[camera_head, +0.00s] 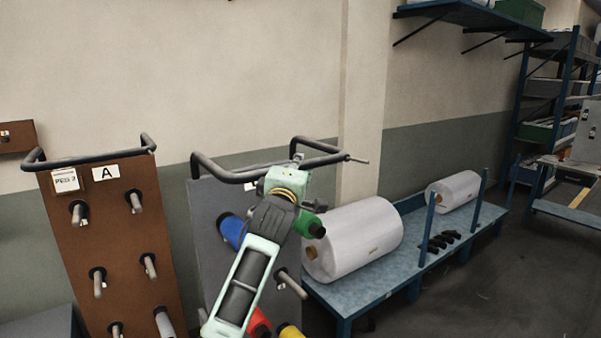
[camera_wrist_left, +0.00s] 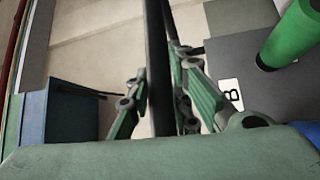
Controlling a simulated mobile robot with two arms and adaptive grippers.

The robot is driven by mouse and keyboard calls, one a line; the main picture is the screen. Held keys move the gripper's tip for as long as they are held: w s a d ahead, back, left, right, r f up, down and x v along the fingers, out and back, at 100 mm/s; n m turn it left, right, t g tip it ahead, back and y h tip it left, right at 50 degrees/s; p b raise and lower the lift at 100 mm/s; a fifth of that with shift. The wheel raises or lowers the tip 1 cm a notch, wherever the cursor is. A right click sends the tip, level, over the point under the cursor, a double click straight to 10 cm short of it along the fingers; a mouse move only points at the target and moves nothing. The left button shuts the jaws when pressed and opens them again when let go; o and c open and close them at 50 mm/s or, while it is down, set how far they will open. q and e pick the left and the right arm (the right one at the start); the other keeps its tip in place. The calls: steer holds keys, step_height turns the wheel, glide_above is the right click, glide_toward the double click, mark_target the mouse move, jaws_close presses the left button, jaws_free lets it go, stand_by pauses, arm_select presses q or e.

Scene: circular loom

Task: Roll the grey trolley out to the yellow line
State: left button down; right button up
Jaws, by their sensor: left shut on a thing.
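The grey trolley (camera_head: 208,225) stands in the middle of the head view, its upright panel carrying pegs with blue, green, red and yellow cones. Its dark tubular handle (camera_head: 232,177) runs along the top. My left gripper (camera_head: 293,168) is at the right part of this handle. In the left wrist view the handle bar (camera_wrist_left: 158,70) passes between my left fingers, which are shut on it. My arm hides part of the panel. My right gripper is not in view. I cannot make out the yellow line.
A brown trolley (camera_head: 115,225) marked A stands close on the left. A low blue bench (camera_head: 350,293) with white rolls (camera_head: 352,240) is close on the right. The wall (camera_head: 250,80) is behind. Dark floor (camera_head: 480,290) is open at lower right.

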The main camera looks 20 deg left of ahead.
arm_select(q)
steer(key=shift+w+a+r, duration=0.1)
steer(key=shift+a, duration=0.1)
steer(key=c, duration=1.6)
jaws_free()
steer(key=shift+o, duration=0.2)
steer(key=s+d+f, duration=0.1)
steer(key=s, duration=1.1)
steer(key=shift+d+f, duration=0.25)
steer(key=shift+f, duration=0.15)
steer(key=shift+w, duration=0.1)
